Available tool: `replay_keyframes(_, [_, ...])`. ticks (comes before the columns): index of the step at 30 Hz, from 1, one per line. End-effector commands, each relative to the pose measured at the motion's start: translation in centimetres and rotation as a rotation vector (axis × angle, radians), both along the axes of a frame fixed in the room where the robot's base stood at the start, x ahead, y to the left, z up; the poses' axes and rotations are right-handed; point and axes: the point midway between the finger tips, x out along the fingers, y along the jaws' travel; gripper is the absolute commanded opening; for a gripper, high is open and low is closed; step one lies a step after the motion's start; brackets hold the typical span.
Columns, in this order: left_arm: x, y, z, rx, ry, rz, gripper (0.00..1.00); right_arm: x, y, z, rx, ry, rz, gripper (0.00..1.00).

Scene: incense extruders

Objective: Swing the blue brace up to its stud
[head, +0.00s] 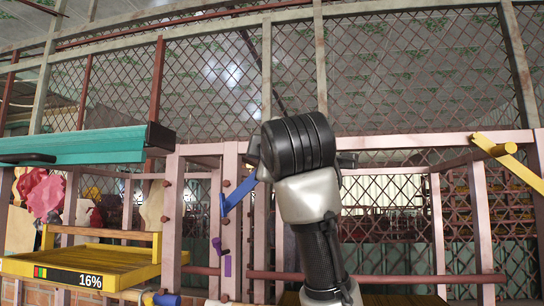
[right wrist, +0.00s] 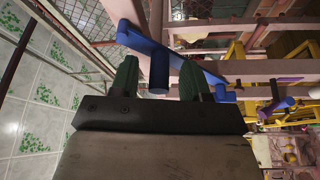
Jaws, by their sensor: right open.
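The blue brace (head: 238,194) slants on the pink frame's post in the head view, its lower left end at the post and its upper right end beside my right gripper. In the right wrist view the blue brace (right wrist: 195,65) runs across the far side of the fingers. Its round blue handle peg (right wrist: 159,72) stands between the two green fingertips of my right gripper (right wrist: 158,78), which is open, with gaps on both sides. In the head view my wrist mostly hides the right gripper (head: 254,158). I cannot make out which stud belongs to the brace. My left gripper is out of view.
A purple piece (head: 228,266) sits low on the post. A yellow brace (head: 508,160) is at the right. A yellow tray (head: 30,266) marked 16% and a teal beam (head: 75,145) stand at the left. Mesh fencing (head: 390,80) closes the back.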

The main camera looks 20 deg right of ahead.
Motion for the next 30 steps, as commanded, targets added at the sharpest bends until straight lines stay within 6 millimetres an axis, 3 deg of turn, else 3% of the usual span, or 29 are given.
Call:
replay_keyframes(7, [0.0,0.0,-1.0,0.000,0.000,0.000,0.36,-1.1,0.3,-0.4,-0.001,-0.002,0.002,0.46])
replay_keyframes(15, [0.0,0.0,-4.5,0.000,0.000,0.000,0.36,-6.2,1.5,-1.1,-0.001,-0.007,0.002,0.46])
replay_keyframes(21, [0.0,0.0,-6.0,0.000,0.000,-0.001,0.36,-9.3,2.3,-1.2,0.000,-0.002,0.001,0.46])
replay_keyframes(30, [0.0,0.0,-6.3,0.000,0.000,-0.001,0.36,-10.4,2.5,-1.0,0.001,0.001,0.000,0.46])
